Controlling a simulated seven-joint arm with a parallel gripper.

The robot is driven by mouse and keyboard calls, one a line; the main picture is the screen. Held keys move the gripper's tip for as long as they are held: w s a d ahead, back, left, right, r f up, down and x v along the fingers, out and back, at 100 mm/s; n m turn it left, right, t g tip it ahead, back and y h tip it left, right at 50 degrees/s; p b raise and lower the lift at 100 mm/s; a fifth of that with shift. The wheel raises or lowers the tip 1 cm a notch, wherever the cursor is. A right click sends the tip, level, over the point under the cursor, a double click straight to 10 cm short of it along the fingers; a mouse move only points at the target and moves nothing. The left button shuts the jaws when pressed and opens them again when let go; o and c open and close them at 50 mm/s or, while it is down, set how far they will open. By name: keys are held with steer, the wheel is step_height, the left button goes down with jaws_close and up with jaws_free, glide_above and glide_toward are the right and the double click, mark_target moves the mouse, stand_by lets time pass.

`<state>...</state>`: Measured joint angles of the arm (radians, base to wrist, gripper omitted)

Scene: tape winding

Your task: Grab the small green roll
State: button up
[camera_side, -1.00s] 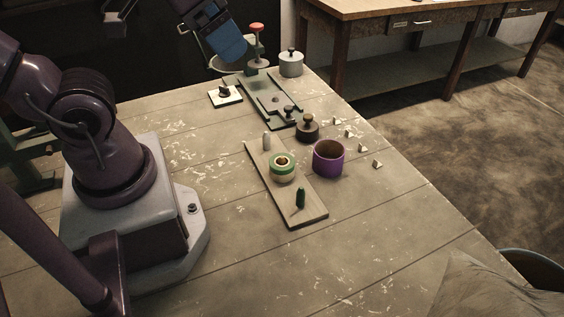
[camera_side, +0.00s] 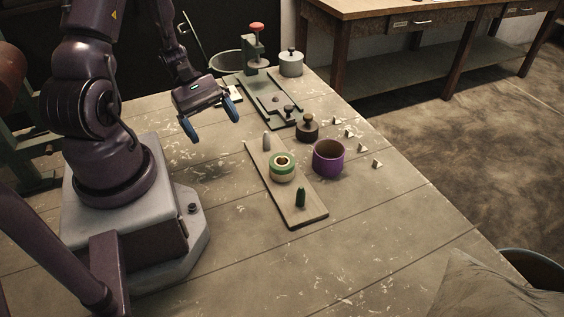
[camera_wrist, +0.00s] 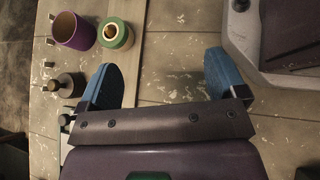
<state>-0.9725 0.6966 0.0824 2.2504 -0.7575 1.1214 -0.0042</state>
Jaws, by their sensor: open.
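The small green roll (camera_side: 282,174) is a short green and cream ring with an opening in its top. It sits on a wooden board (camera_side: 312,215), between a grey peg (camera_side: 266,141) and a green peg (camera_side: 300,197). In the wrist view the roll (camera_wrist: 115,36) shows at the upper left, beyond the left blue finger. My gripper (camera_side: 212,125) is open and empty, with two blue fingers spread wide. It hangs above the table to the left of and behind the roll, apart from it. Its fingers also show in the wrist view (camera_wrist: 160,65).
A purple cup (camera_side: 328,163) stands close to the roll's right. A grey pot (camera_side: 291,64) stands at the back.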

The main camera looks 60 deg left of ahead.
mark_target(278, 160)
steer(key=w+a+f+n+t, duration=0.3)
steer(key=w+n+t, duration=0.1)
steer(key=n+t, duration=0.2)
steer(key=x, duration=0.8)
steer(key=s+x, duration=0.1)
steer(key=x, duration=0.3)
steer(key=shift+w+d+f, duration=0.2)
steer(key=shift+d+f, duration=0.25)
steer(key=shift+d, duration=0.05)
steer(key=c, duration=1)
